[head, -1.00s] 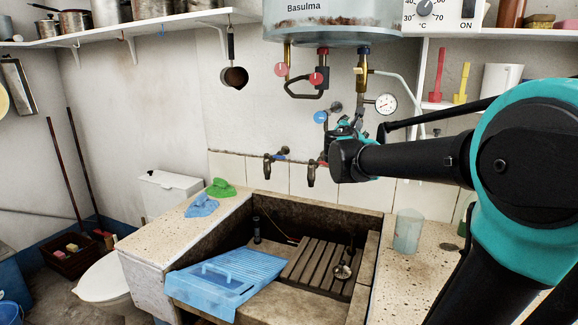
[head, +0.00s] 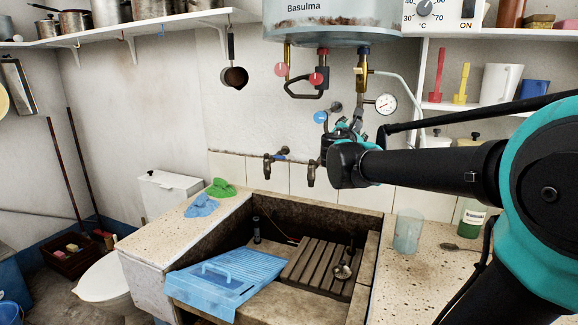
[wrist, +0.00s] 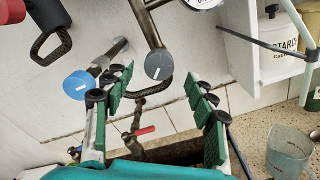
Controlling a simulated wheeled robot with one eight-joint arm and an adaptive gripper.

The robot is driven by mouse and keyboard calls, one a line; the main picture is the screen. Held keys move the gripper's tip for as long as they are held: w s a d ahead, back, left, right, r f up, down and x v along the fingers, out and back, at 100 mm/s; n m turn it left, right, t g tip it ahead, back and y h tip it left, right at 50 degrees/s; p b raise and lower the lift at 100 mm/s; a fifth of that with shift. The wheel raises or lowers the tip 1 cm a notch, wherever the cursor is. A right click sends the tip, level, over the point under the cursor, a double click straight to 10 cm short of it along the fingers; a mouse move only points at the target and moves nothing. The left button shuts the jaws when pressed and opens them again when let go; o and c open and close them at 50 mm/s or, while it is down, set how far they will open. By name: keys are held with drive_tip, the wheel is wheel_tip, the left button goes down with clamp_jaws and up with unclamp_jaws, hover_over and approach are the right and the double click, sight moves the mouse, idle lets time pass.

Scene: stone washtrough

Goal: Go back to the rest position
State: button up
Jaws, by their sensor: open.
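My gripper (wrist: 162,118) is open in the wrist view, its green-padded fingers spread apart with nothing between them. Behind the gap show a grey round valve knob (wrist: 159,66), a blue valve knob (wrist: 78,84) and a tap with a red handle (wrist: 140,133). In the head view my gripper (head: 343,128) is small and partly hidden by the wrist link. It is raised in front of the tiled wall, above the back edge of the stone trough (head: 330,212) and beside the blue valve knob (head: 320,117).
A blue ribbed board (head: 225,285) lies across the trough's front left. A clear beaker (head: 407,232) and a green bottle (head: 472,214) stand on the right counter. Green and blue cloths (head: 202,206) lie on the left ledge. The boiler (head: 330,22) and pressure gauge (head: 386,103) are above.

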sight(356, 126)
drive_tip(key=x, duration=0.6)
drive_tip(key=shift+w+d, duration=0.1)
drive_tip(key=shift+w, duration=0.2)
drive_tip(key=shift+s+m, duration=0.15)
drive_tip(key=shift+m, duration=0.45)
drive_tip(key=m, duration=0.9)
drive_tip(key=shift+m, duration=0.3)
drive_tip(key=m, duration=0.9)
drive_tip(key=shift+m, duration=0.3)
